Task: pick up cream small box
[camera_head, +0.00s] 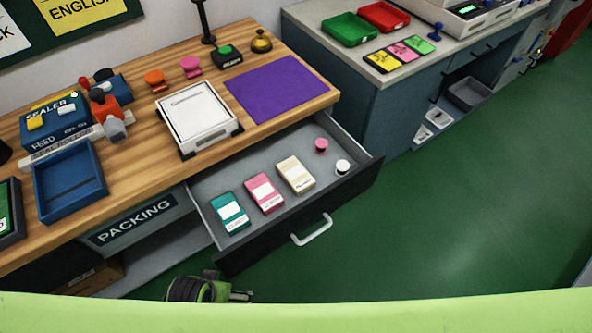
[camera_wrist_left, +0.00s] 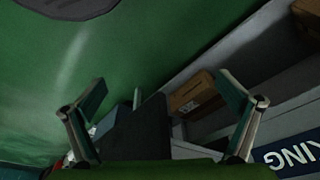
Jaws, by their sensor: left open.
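The cream small box (camera_head: 296,174) lies flat in the open drawer (camera_head: 262,227), at the right end of a row of three boxes. A pink box (camera_head: 264,192) and a teal box (camera_head: 230,212) lie to its left. My left gripper (camera_wrist_left: 165,105) is open in the left wrist view, with its two fingers spread apart and nothing clearly held. In the head view, part of what looks like my left arm shows low in front of the drawer, apart from the cream box. The cream box is not recognisable in the wrist view. My right gripper is not in view.
A pink round item (camera_head: 321,146) and a white one (camera_head: 343,167) lie right of the cream box. The drawer has a white handle (camera_head: 312,230). The wooden bench (camera_head: 150,205) overhangs the drawer's back. A cardboard box (camera_wrist_left: 192,93) sits on a low shelf. Green floor (camera_head: 450,220) is clear.

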